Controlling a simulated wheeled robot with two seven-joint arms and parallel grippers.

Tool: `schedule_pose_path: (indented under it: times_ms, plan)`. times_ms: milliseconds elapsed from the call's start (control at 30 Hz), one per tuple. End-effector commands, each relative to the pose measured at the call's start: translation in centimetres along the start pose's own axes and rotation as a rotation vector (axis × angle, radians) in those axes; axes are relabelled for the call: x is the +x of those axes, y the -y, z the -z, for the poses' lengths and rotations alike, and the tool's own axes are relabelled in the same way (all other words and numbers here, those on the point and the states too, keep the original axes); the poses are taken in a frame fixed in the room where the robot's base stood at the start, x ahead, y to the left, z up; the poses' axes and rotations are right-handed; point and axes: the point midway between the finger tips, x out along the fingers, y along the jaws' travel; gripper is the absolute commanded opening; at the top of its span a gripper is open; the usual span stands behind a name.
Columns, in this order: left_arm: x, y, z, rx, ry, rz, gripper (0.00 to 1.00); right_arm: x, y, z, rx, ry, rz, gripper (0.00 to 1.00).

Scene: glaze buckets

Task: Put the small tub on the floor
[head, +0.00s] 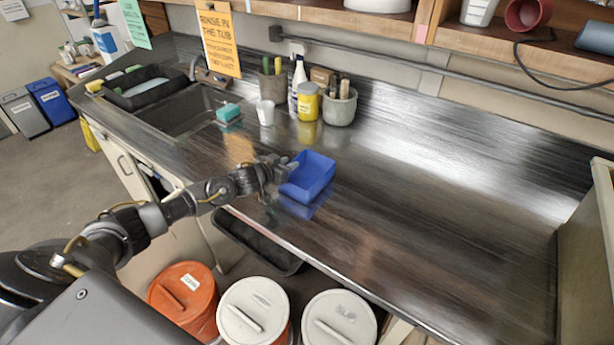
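The small tub (312,178) is blue, open-topped and roughly rectangular. It is at the front part of the steel counter (400,215), with its blue reflection just below it. I cannot tell whether it rests on the steel or is slightly above it. My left gripper (287,168) is at the tub's left wall, with its fingers at or against the rim. Whether they are closed on the wall is too small to tell. The grey floor (55,190) shows at the left. My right gripper is not in view.
Lidded buckets, one orange (183,298) and two white-topped (253,308), stand below the counter's front edge. A black tray (258,243) is also there. A sink (185,112), a yellow jar (308,103) and a grey pot (340,108) are behind. The counter's right side is clear.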

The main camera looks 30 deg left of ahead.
Motion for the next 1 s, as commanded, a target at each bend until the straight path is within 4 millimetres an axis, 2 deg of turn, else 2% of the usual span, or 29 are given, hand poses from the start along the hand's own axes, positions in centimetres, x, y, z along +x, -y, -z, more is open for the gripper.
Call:
schedule_pose_path:
  times_ms: [267,500,1000]
  plan:
    - [0.36,0.05,-0.03,0.001,0.0,0.001,0.29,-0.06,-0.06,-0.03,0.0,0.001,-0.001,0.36]
    - [0.34,0.05,-0.03,0.001,0.0,0.001,0.0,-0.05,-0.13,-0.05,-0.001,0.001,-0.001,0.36]
    - [0.32,0.05,0.08,0.0,-0.002,0.001,0.0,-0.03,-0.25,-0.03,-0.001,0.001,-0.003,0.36]
